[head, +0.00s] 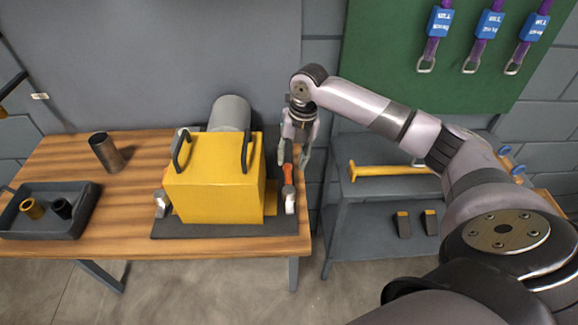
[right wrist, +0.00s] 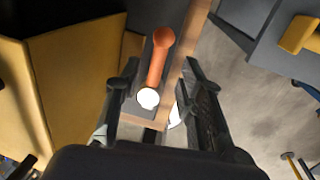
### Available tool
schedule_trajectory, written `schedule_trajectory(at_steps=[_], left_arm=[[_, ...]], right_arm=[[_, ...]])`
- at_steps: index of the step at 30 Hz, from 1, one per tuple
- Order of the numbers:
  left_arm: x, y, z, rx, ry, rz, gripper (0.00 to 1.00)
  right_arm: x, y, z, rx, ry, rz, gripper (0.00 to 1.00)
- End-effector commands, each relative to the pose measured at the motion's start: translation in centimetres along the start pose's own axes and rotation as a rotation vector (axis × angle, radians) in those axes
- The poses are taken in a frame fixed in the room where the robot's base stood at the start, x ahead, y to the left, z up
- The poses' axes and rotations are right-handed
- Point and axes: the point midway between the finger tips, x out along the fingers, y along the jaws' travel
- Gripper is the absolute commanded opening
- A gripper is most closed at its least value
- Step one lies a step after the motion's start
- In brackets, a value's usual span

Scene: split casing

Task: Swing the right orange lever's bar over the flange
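The yellow casing (head: 215,190) stands on a dark base plate (head: 215,230) on the wooden table. The right orange lever (head: 288,175) is at the casing's right side, with a bright metal end (head: 291,205) towards the table's front. A narrow yellow flange edge (head: 271,200) shows beside it. My right gripper (head: 296,155) points down over the lever's far part. In the right wrist view, the orange lever (right wrist: 160,55) lies between the open fingers of my right gripper (right wrist: 158,92), with gaps on both sides. My left gripper is not in view.
A grey cylinder (head: 230,113) sits behind the casing. A grey shelf (head: 375,190) holding a yellow-handled tool (head: 390,171) stands right of the table.

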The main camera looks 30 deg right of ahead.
Motion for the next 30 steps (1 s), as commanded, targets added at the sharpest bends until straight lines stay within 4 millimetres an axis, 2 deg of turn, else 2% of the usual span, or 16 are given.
schedule_trajectory(at_steps=[3, 9, 20, 30], left_arm=[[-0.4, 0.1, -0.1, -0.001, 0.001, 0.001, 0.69], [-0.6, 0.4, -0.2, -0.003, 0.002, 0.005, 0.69], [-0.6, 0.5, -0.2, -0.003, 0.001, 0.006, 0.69], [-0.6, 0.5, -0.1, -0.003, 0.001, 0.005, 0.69]], right_arm=[[2.1, 0.0, -0.1, 0.001, 0.002, -0.001, 0.36], [4.2, 0.0, 0.0, 0.0, 0.001, 0.001, 0.36], [4.8, 0.0, 0.0, 0.0, -0.001, 0.0, 0.36], [4.7, 0.0, 0.0, 0.0, -0.001, 0.001, 0.13]])
